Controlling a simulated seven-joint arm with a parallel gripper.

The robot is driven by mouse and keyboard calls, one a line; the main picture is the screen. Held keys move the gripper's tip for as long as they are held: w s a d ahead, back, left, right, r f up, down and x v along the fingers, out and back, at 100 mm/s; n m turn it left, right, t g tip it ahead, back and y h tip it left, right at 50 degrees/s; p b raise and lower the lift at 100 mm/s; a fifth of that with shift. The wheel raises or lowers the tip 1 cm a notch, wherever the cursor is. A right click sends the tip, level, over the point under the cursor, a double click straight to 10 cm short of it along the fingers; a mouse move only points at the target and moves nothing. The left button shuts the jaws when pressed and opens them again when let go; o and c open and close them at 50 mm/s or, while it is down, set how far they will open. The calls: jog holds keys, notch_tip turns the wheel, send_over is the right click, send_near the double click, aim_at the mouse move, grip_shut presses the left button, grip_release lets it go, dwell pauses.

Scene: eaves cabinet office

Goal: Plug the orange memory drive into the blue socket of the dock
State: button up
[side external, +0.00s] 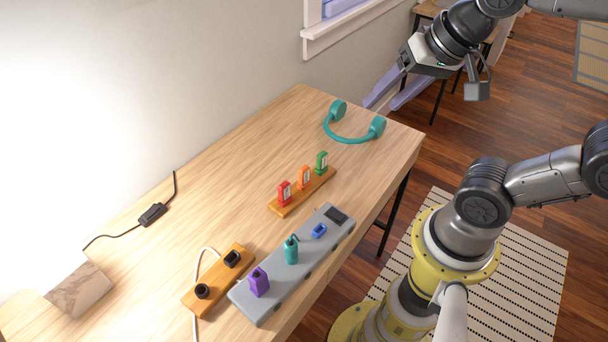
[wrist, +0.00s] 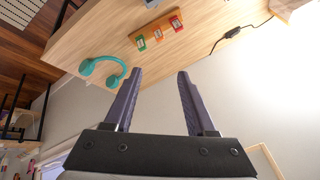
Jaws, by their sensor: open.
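The orange memory drive (side external: 304,177) stands upright in a wooden holder (side external: 318,190), between a red drive (side external: 284,193) and a green drive (side external: 322,162). The orange drive also shows in the wrist view (wrist: 176,23). The grey dock (side external: 325,238) lies in front of the holder. Its blue socket (side external: 319,231) sits toward the right end, beside a teal plug (side external: 291,249); a purple plug (side external: 259,282) stands at the left end. My gripper (side external: 383,97) is open and empty, high beyond the table's far right end. Its two purple fingers (wrist: 155,100) are well apart.
Teal headphones (side external: 352,136) lie at the table's far end. A wooden power strip (side external: 217,280) with black plugs is left of the dock. A black cable with a small box (side external: 152,214) lies near the wall. The middle of the table (side external: 225,190) is clear.

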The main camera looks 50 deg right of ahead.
jog(key=w+f+m+g, duration=0.1)
jog(key=w+m+g, duration=0.1)
jog(key=w+m, duration=0.6)
jog(key=m+g, duration=0.3)
jog(key=m, duration=0.1)
send_over(304, 168)
notch_tip(304, 168, down, 12)
jog(key=shift+g, duration=0.5)
notch_tip(304, 168, down, 10)
jog(key=shift+d+f, duration=0.1)
jog(key=shift+f, duration=3.15)
grip_shut()
